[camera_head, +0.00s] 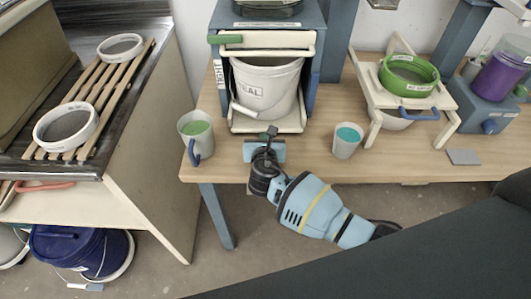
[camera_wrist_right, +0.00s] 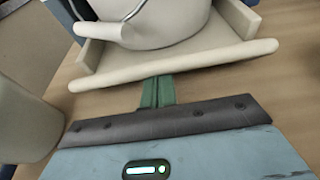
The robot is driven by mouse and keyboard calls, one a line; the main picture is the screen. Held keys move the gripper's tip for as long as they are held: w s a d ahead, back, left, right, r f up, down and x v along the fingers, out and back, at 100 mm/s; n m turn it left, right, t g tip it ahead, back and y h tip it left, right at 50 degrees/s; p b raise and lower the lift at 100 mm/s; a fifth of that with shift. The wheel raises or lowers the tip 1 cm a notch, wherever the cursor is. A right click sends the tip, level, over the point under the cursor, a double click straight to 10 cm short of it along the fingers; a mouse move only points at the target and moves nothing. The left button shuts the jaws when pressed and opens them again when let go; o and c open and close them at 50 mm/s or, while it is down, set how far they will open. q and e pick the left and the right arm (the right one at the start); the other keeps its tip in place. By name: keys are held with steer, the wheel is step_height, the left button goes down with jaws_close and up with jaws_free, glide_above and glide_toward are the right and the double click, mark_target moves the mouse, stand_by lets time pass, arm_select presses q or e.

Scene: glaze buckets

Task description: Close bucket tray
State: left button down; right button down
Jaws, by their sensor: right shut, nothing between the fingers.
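The cream bucket tray (camera_head: 292,124) sticks out of the front of a blue cabinet (camera_head: 312,75). A white bucket labelled TEAL (camera_head: 263,88) stands on it, its handle hanging toward the front. My right gripper (camera_head: 270,132) is shut and empty just in front of the tray's front lip. In the right wrist view, the green fingertips (camera_wrist_right: 157,92) are close together at the middle of the tray's front lip (camera_wrist_right: 190,66); I cannot tell whether they touch it. My left gripper is not in view.
A mug with green glaze (camera_head: 196,136) stands left of the tray and a cup with teal glaze (camera_head: 347,140) to its right. A stand with a green-rimmed sieve (camera_head: 408,76) is further right. Wooden slats (camera_head: 98,88) with two white rings lie on the left counter.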

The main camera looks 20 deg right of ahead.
mark_target(265, 118)
steer(key=x, duration=0.3)
steer(key=r+b+x, duration=0.1)
steer(key=x, duration=0.1)
steer(key=shift+w+d, duration=0.15)
steer(key=shift+w, duration=0.4)
steer(key=shift+w+d+r, duration=0.1)
steer(key=shift+w+d, duration=0.05)
steer(key=shift+w, duration=0.35)
steer(key=shift+w+r, duration=0.1)
steer(key=shift+r, duration=0.05)
steer(key=shift+d+r, duration=0.1)
